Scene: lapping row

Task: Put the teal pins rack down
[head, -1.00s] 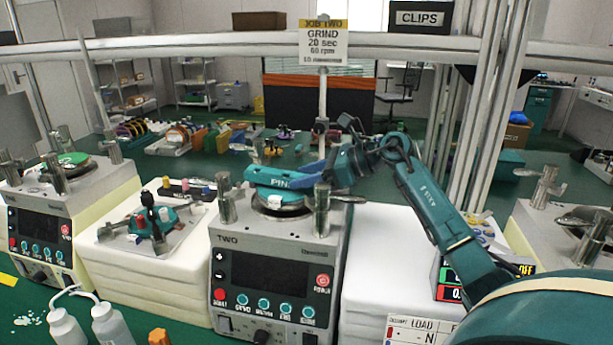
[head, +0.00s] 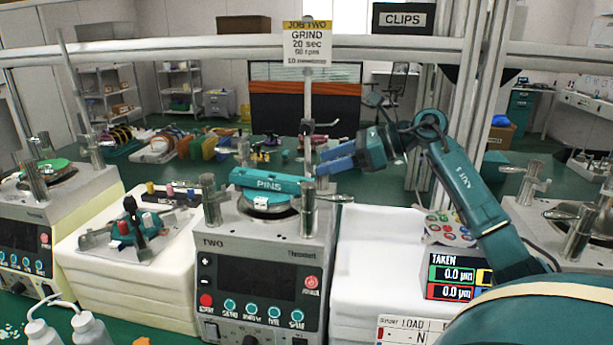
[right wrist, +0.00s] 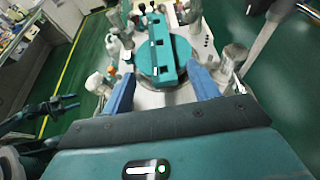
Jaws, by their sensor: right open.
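The teal pins rack (head: 270,182), a long bar marked PINS, lies across the round plate (head: 268,208) on top of the machine marked TWO. The right wrist view shows the rack (right wrist: 158,48) ahead of my fingers, on the green disc. My right gripper (head: 335,160) is open and empty, apart from the rack, just right of its end and a little above it. Its blue fingers stand apart in the right wrist view (right wrist: 162,95). A dark jaw-like shape at that view's left (right wrist: 62,104) looks like my left gripper; its opening is unclear.
Metal posts (head: 308,208) stand on either side of the plate. A white stack (head: 130,258) with a teal fixture is to the left; another (head: 375,250) with a small display is to the right. A thin upright pole (head: 308,105) rises behind.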

